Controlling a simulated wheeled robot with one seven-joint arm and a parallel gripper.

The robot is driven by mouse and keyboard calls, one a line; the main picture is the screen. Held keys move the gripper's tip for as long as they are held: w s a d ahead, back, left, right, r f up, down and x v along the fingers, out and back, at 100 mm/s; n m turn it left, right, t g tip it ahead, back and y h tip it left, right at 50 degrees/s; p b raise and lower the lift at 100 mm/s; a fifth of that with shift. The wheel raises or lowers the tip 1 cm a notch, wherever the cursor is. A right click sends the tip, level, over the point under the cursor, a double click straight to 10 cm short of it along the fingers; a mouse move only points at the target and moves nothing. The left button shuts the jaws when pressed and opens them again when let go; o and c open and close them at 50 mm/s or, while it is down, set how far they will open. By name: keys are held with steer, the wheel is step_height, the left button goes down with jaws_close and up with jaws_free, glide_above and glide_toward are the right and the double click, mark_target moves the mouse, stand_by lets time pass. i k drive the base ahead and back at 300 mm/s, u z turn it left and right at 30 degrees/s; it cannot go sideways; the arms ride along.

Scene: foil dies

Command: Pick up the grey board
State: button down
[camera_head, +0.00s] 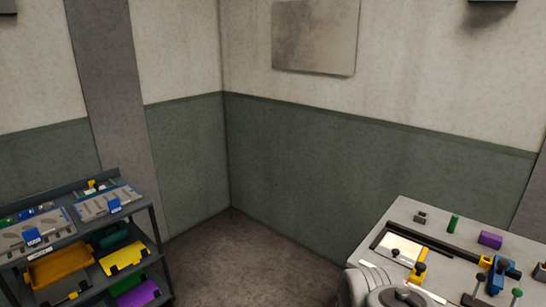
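Two flat grey boards lie tilted on the top shelf of the dark cart at the left: one further back (93,207) and one nearer the left edge (14,240). Each carries a small blue block and several grey pieces. I cannot tell which of them the task means. A pale flat plate (397,247) also lies on the grey table at the right, inside a dark frame.
The dark cart (155,224) holds a yellow tray (55,268) and coloured boxes on lower shelves. The grey table (412,209) carries a purple block (490,239), a green cylinder (454,224) and clamps. Bare floor (235,265) lies between. A grey panel (315,36) hangs on the wall.

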mark_target(405, 253)
steer(key=u, duration=0.4)
steer(key=i, duration=2.25)
steer(key=z, duration=0.55)
